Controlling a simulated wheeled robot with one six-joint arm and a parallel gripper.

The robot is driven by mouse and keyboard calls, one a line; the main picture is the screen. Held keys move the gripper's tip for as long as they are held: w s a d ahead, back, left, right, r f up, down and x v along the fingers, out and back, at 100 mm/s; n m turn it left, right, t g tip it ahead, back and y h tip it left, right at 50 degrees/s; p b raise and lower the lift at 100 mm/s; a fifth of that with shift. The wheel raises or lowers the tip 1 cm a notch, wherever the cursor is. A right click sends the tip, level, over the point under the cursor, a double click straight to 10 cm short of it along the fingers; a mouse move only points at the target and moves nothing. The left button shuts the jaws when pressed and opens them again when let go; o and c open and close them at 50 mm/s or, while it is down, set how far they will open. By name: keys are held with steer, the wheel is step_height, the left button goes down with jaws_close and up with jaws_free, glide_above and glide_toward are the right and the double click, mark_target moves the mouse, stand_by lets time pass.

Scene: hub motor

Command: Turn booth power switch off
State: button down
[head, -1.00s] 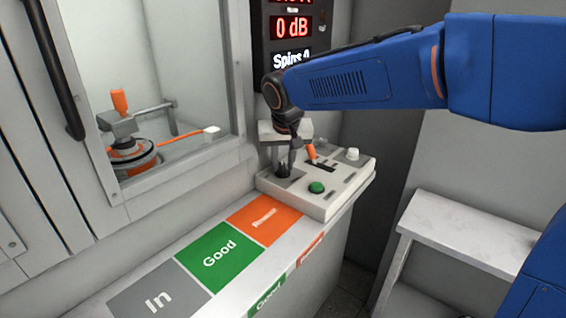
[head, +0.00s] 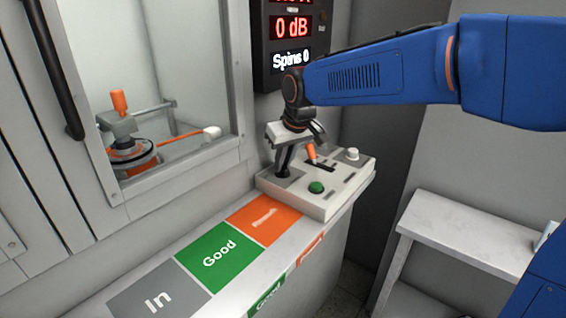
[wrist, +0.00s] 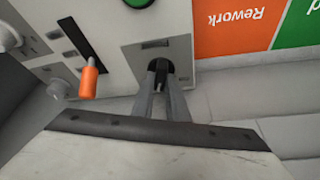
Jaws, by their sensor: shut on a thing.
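The grey control box (head: 335,197) sits at the far end of the ledge. My gripper (head: 284,170) is over the left part of its top and leans, with its fingertips low at the panel. In the wrist view, my gripper (wrist: 160,72) is shut on a small black switch lever (wrist: 159,84), beside a dark slot in the panel. The fingers hide most of this lever, so I cannot read its position or any label. An orange-handled lever (head: 311,152) stands in its own slot to the right, apart from the fingers; it also shows in the wrist view (wrist: 89,80).
A green button (head: 316,187) and a white knob (head: 352,153) are close by on the box. The display (head: 291,40) above is lit, reading "0 dB" and "Spins 0". The ledge's In, Good (head: 218,251) and orange pads are empty. A windowed booth stands left.

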steer(key=n+g+y, duration=0.1)
steer(key=n, duration=0.5)
steer(key=shift+w+d+g+y, duration=0.1)
steer(key=shift+w+g+y, duration=0.05)
steer(key=shift+g+y, duration=0.25)
steer(key=n+g, duration=0.1)
steer(key=n, duration=0.2)
steer(key=n+g, duration=0.1)
steer(key=n, duration=0.2)
steer(key=shift+n, duration=0.4)
steer(key=shift+g, duration=0.3)
steer(key=c, duration=1.7)
jaws_free()
steer(key=shift+c, duration=0.2)
steer(key=shift+w+r, duration=0.1)
steer(key=s+v, duration=0.1)
steer(key=v, duration=1.6)
steer(key=shift+w+d, duration=0.25)
steer(key=shift+w, duration=0.25)
